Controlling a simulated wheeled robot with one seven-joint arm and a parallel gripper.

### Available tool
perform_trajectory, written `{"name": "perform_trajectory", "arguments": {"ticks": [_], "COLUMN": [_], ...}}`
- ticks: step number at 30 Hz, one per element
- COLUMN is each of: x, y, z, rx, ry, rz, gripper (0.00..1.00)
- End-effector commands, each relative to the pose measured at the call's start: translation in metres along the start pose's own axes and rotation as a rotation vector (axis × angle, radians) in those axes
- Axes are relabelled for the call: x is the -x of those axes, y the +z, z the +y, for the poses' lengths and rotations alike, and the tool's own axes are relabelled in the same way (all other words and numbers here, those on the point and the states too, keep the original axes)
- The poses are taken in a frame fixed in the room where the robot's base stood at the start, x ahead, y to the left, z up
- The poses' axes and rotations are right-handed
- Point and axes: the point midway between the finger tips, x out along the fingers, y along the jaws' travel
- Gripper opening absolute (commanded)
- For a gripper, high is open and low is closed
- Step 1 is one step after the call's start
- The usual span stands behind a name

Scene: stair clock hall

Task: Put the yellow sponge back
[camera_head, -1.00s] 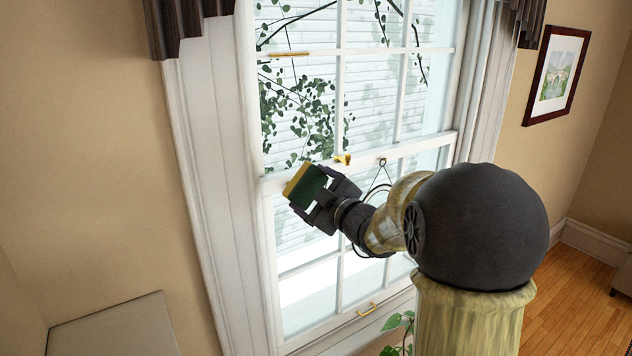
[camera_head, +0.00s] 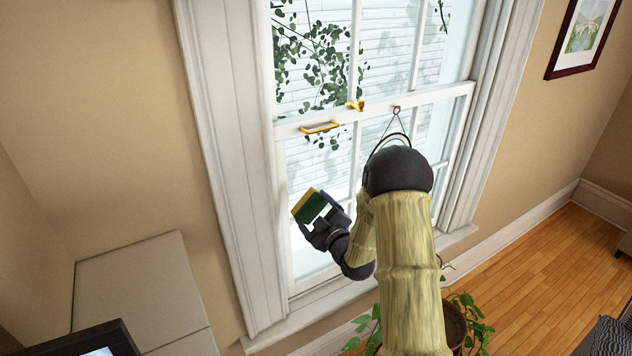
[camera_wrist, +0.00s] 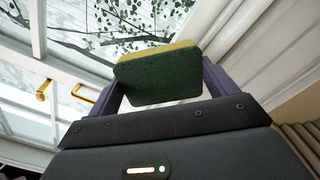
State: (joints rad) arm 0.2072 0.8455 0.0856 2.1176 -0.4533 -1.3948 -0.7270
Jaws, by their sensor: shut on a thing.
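The sponge (camera_head: 308,205) has a yellow side and a dark green side. My gripper (camera_head: 318,214) is shut on it and holds it up in the air in front of the lower part of the window. In the wrist view the sponge (camera_wrist: 157,77) sits between the two fingers, its green face toward the camera and a yellow edge along its top. No resting place for the sponge can be made out.
The white-framed window (camera_head: 376,111) stands behind my arm, with a brass handle (camera_head: 319,127) and a brass latch (camera_head: 355,105). A potted plant (camera_head: 468,325) stands below, by the sill. A grey cabinet (camera_head: 135,285) and a dark screen (camera_head: 95,342) are at the lower left.

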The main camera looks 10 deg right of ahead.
Motion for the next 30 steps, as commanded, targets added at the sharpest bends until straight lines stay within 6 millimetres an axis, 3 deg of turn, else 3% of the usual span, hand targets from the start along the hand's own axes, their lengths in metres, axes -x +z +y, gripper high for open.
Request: {"name": "perform_trajectory", "arguments": {"ticks": [1,6,16,21,30], "x": [0.003,0.016,0.062,0.08,0.081], "y": [0.016,0.057,0.124,0.139,0.14], "z": [-0.017,-0.059,-0.136,-0.155,-0.159], "rx": [-0.007,-0.006,0.006,0.017,0.02], "ry": [0.007,0.059,0.166,0.202,0.206], "rz": [-0.017,-0.065,-0.173,-0.208,-0.21], "gripper": [0.67,0.67,0.67,0.67,0.67]}}
